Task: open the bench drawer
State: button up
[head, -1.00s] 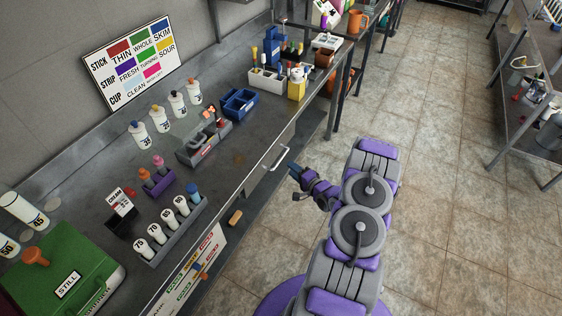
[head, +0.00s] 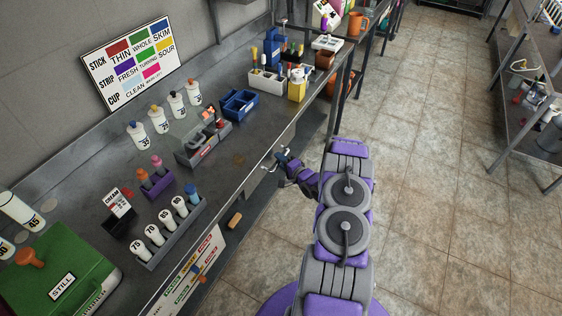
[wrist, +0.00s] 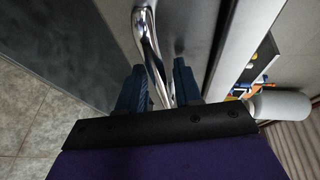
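The bench drawer (head: 259,177) is a grey front under the bench top's front edge, and it looks closed. Its shiny metal bar handle shows in the wrist view (wrist: 148,40). My gripper (head: 282,159) is at the drawer's front in the head view. In the wrist view my gripper (wrist: 158,82) has its two blue fingers apart, one on each side of the handle's near end. I cannot tell whether either finger touches the handle. In the head view the gripper hides part of the handle.
The bench top (head: 236,160) above the drawer carries a grey tool tray (head: 203,146), a blue bin (head: 239,104) and a rack of white bottles (head: 166,233). A metal shelf (head: 530,125) stands at the far right. The tiled floor (head: 440,220) between is clear.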

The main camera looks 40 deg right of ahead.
jog(key=shift+d, duration=0.2)
jog(key=c, duration=0.4)
grip_shut()
jog(key=shift+a+f, duration=0.1)
jog(key=shift+a, duration=0.05)
jog(key=shift+s, duration=0.1)
